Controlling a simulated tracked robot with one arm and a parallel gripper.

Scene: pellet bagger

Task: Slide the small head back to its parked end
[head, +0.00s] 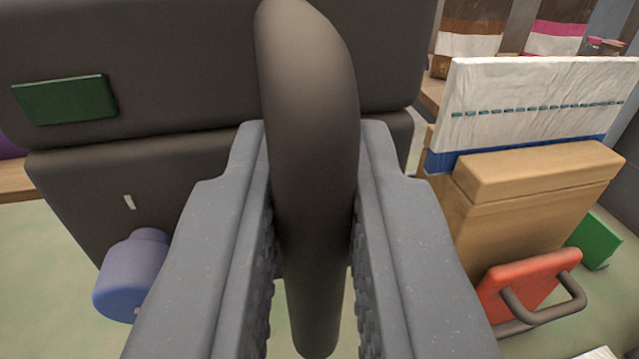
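My gripper (312,150) has its two grey fingers on either side of a thick dark bar handle (310,90), which runs upright through the middle of the view. The fingers appear to press on it from left and right. Behind it is a dark two-part housing (200,70) with a green plate (66,99) on its upper part and a small pale mark (129,202) on its lower part. I cannot tell for certain which part is the small head. The handle's joint to the housing, the rail and its parked end are not clearly visible.
A blue knob (132,275) sits low on the left. On the right, a white bag top with a dashed seam (540,95) stands behind a tan block (530,200). A red piece with a dark handle (525,285) and a green block (597,240) are at lower right.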

